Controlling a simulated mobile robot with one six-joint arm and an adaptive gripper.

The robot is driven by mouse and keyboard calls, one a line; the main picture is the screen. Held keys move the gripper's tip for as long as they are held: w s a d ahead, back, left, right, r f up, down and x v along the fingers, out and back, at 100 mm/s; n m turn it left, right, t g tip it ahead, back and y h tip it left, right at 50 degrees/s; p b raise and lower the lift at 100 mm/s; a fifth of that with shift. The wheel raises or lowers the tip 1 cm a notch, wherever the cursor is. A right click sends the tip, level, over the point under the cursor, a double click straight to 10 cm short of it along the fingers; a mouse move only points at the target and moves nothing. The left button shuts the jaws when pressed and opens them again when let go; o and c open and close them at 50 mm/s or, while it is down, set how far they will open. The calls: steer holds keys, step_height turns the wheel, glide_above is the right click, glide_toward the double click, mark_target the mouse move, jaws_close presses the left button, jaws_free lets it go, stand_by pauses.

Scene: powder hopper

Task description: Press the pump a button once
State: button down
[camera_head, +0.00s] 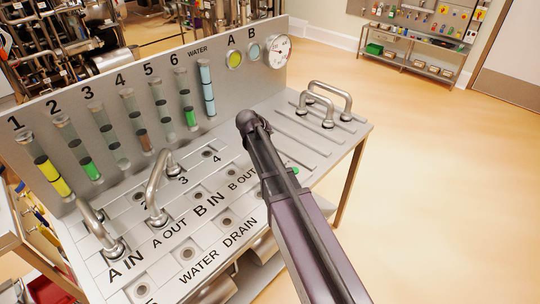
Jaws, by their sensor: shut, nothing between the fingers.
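My dark arm crosses the middle of the picture and covers part of the panel. Its rounded joint is above the bench, right of the numbered ports. My gripper cannot be made out; it is hidden or outside the picture. A small green piece (295,170) shows at the right edge of my arm, on the bench top. It may be a button, but its label is hidden. No pump A label is readable.
Bent metal pipes stand on the left ports (158,187) and on the slotted right end (331,96). Numbered tubes (48,176) with coloured contents line the back panel. A dial (278,52) is at its right end. Open floor (430,180) lies to the right.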

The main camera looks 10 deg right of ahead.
steer(key=shift+f+b, duration=4.15)
steer(key=shift+f, duration=0.1)
steer(key=shift+f, duration=0.25)
steer(key=shift+f+b, duration=0.25)
steer(key=shift+b, duration=0.25)
steer(key=shift+f+b, duration=0.35)
steer(key=shift+r, duration=0.15)
steer(key=shift+r+p, duration=0.7)
steer(key=shift+p, duration=0.1)
